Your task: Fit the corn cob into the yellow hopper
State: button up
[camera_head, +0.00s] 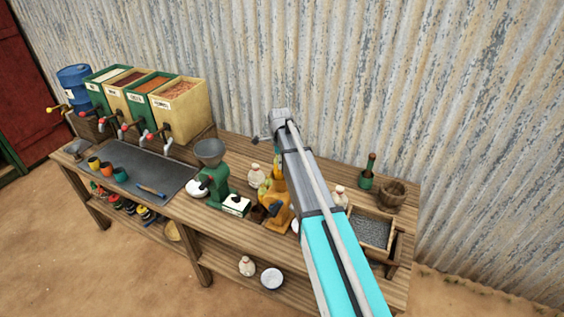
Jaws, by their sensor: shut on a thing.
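A yellow machine (279,213), with its upper yellow part partly behind my arm, stands on the wooden bench right of the green grinder. This upper part looks like the yellow hopper, but its opening does not show clearly. My arm reaches in from the lower right across the bench, and its grey far end is above and behind the yellow machine. My gripper's fingers are hidden behind the arm. I cannot make out the corn cob for certain, as yellow shapes beside the arm blend with the machine.
A green grinder with a grey bowl (209,152) stands left of the machine. A white bottle (256,176) stands close behind it. Dispenser bins (180,108) fill the left end.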

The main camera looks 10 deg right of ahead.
aim_at(281, 171)
jog(key=shift+f+b, duration=2.7)
jog(key=shift+f, duration=0.1)
dwell(0.4)
jog(key=o, duration=1.2)
jog(key=shift+o, duration=0.6)
jog(key=shift+r, duration=0.2)
jog(key=shift+w+r+p, duration=0.1)
jog(key=shift+r+p, duration=3.25)
jog(key=shift+p, duration=0.15)
jog(key=shift+f, duration=0.1)
